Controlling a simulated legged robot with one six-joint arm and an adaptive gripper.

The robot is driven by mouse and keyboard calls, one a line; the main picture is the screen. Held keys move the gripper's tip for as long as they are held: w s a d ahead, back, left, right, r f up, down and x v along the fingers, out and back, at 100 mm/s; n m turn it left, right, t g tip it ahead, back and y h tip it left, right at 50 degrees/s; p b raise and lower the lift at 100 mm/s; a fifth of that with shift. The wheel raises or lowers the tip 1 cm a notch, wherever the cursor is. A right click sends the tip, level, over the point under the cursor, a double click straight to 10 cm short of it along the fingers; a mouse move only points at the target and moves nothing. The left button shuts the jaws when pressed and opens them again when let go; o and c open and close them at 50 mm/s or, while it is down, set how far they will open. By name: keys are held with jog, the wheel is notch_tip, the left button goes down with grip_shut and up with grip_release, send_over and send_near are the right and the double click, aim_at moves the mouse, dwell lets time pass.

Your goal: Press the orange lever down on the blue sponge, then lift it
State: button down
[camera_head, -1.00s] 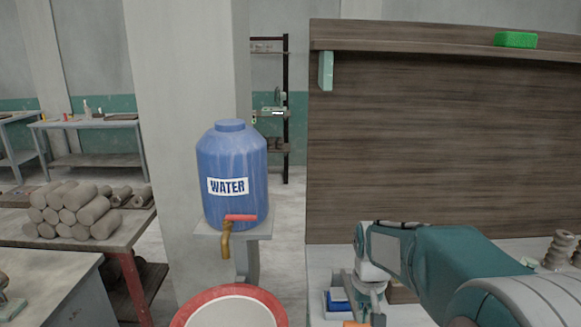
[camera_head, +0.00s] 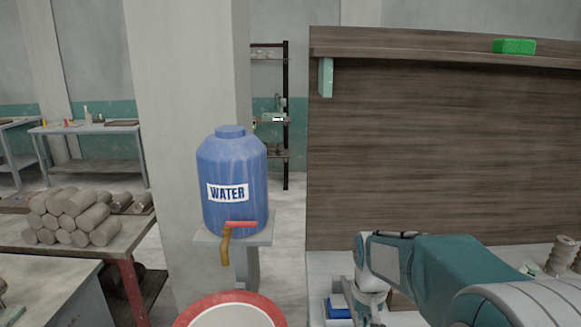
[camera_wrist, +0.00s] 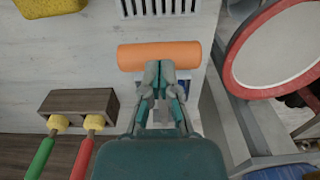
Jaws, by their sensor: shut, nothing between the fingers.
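The orange lever (camera_wrist: 158,55) shows as a thick orange cylinder lying crosswise in the wrist view. My gripper (camera_wrist: 160,68) is shut and empty, with its fingertips overlapping the lever's lower edge in that view. I cannot tell whether they touch it. A blue patch (camera_wrist: 185,87), likely the blue sponge, shows beside the fingers and is mostly hidden by my gripper. In the head view, a blue block (camera_head: 338,308) sits on a white base left of my wrist. The lever is not visible there.
In the wrist view, a wooden block (camera_wrist: 79,102) holds red- and green-handled sponge tools at left. A yellow sponge (camera_wrist: 48,7) and a slotted grate (camera_wrist: 160,6) lie at the top. A red-rimmed basin (camera_wrist: 238,48) is at right. A blue water barrel (camera_head: 231,178) stands left of the bench.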

jog(key=shift+r, duration=3.5)
